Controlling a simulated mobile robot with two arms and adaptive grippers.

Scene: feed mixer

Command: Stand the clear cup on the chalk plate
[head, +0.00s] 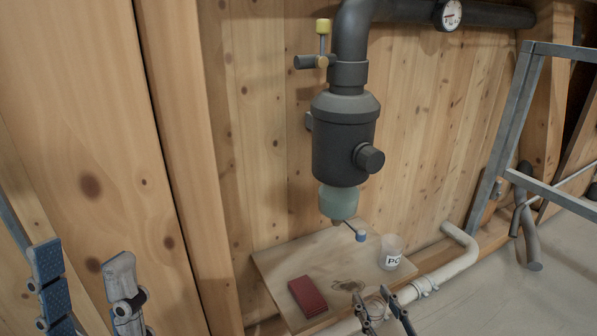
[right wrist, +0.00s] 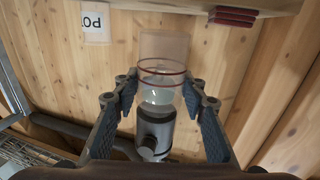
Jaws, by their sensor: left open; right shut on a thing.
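My right gripper (head: 386,306) is at the bottom middle of the head view, in front of the wooden board. In the right wrist view its fingers (right wrist: 162,92) are shut on the clear cup (right wrist: 162,80), a see-through vessel with thin red rings, held between the two pads. The cup is hard to make out in the head view. My left gripper (head: 88,290) is open and empty at the lower left, by the wooden wall. I cannot pick out the chalk plate with certainty in either view.
A pale pipe (head: 455,262) runs along the right.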

